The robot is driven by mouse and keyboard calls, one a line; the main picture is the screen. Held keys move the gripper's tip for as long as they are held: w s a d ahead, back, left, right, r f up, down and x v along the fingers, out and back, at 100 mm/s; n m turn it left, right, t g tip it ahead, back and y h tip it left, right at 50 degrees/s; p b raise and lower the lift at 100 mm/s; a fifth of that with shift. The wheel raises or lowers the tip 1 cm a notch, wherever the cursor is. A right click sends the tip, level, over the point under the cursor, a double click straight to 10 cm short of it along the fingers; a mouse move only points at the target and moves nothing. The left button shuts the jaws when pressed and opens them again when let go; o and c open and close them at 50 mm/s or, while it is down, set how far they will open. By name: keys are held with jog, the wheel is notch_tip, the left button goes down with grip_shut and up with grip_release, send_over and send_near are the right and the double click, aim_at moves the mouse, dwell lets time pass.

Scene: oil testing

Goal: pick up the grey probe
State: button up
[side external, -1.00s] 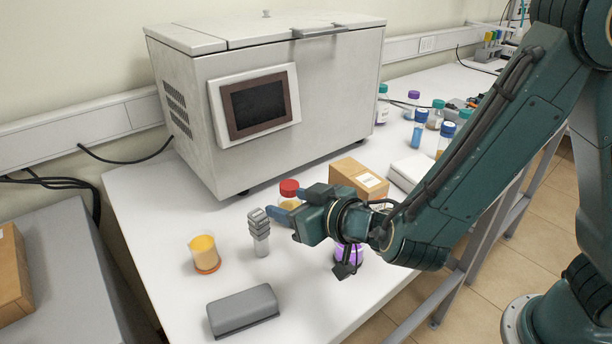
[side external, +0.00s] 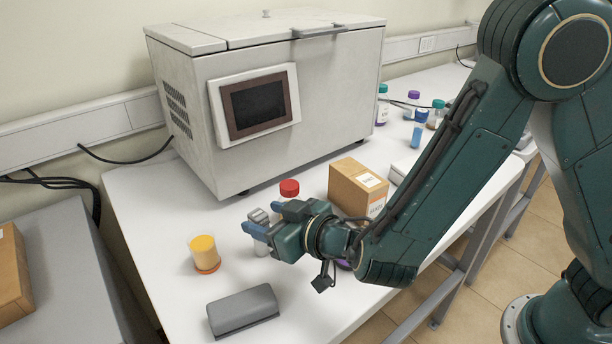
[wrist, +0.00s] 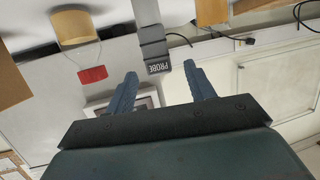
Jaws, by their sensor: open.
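The grey probe (side external: 261,249) stands upright on the white table. Its ribbed top is partly hidden by my gripper in the side view. In the wrist view the probe (wrist: 149,22) shows its dark label reading "PROBE" and lies between the lines of my two blue fingers. My gripper (side external: 260,217) is open, with its fingers spread on either side of the probe's top in the side view. In the wrist view my gripper (wrist: 157,74) shows a clear gap between the fingers, and contact with the probe cannot be seen.
A red-capped bottle (side external: 289,187) stands just behind my gripper. A cardboard box (side external: 351,186) is to the right. The large machine (side external: 270,110) stands behind.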

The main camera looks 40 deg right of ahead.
aim_at(253, 213)
jog(key=shift+x, duration=2.5)
jog(key=shift+c, duration=0.2)
jog(key=c, duration=1.1)
